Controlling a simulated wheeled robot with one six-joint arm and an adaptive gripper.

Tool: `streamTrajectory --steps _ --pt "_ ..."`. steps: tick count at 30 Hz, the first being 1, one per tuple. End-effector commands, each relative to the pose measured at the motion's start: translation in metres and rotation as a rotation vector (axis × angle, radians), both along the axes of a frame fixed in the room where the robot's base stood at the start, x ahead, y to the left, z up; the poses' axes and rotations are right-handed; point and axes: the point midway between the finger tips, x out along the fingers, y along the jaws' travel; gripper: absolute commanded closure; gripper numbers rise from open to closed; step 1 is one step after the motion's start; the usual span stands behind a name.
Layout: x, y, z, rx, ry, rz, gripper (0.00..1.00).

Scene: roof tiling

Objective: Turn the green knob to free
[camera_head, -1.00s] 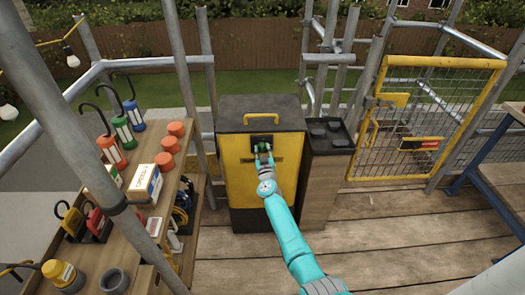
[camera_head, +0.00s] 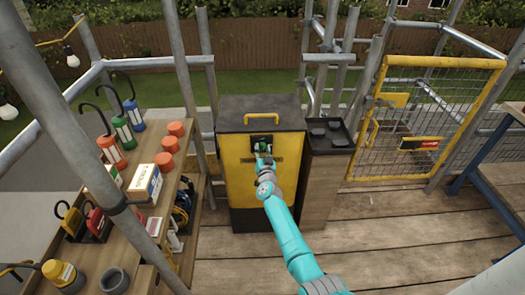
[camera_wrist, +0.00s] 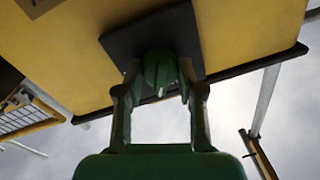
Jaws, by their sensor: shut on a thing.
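The green knob (camera_head: 261,147) sits on a dark plate at the upper front of a yellow cabinet (camera_head: 238,178) with a black top. In the wrist view the knob (camera_wrist: 160,69) stands out from its dark square plate (camera_wrist: 178,36), with a small pale mark on its near edge. My gripper (camera_head: 262,157) reaches the knob from the front. In the wrist view its two fingers (camera_wrist: 159,76) are shut on the knob, one on each side. Any label around the knob is unreadable.
A wooden shelf (camera_head: 105,225) with lamps, orange caps and boxes stands at the left. A narrow wooden box (camera_head: 322,185) adjoins the cabinet's right. A yellow mesh gate (camera_head: 428,115) and scaffold poles stand beyond. The plank floor (camera_head: 390,245) is clear at right.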

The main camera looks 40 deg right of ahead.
Motion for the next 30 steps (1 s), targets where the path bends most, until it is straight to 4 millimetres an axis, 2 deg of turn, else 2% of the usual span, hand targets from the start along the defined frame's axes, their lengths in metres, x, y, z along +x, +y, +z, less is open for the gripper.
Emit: streamTrajectory --steps 30 --pt "-0.0003 -0.0003 -0.0032 0.765 -0.515 -0.001 0.97"
